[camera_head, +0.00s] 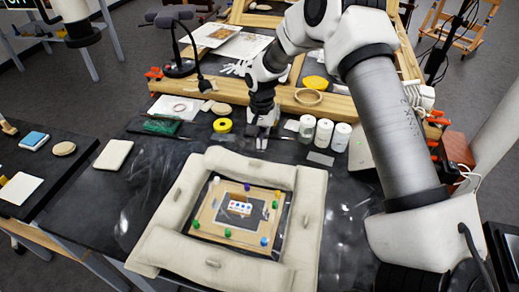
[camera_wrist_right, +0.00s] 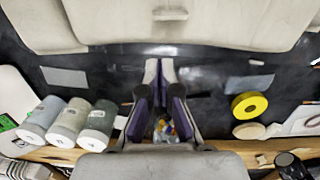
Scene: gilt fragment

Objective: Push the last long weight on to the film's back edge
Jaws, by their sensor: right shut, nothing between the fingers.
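Four long cream padded weights frame a tan board (camera_head: 204,217) with a dark picture and coloured pins. The back weight (camera_head: 250,168) lies along the board's far side; in the right wrist view (camera_wrist_right: 190,28) it spans the top with a small raised tab. The left (camera_head: 180,196), right (camera_head: 305,215) and front (camera_head: 208,264) weights lie along the other sides. The clear film shows only as faint gloss, and its back edge cannot be made out. My right gripper (camera_head: 262,143) points down just behind the back weight, fingers together and empty (camera_wrist_right: 159,66).
Three jars (camera_head: 324,132) stand right of my right gripper. A yellow tape roll (camera_head: 222,125) lies to its left. A wooden beam (camera_head: 335,107) runs behind. A pale pad (camera_head: 114,154) lies at left. The dark table between pad and left weight is clear.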

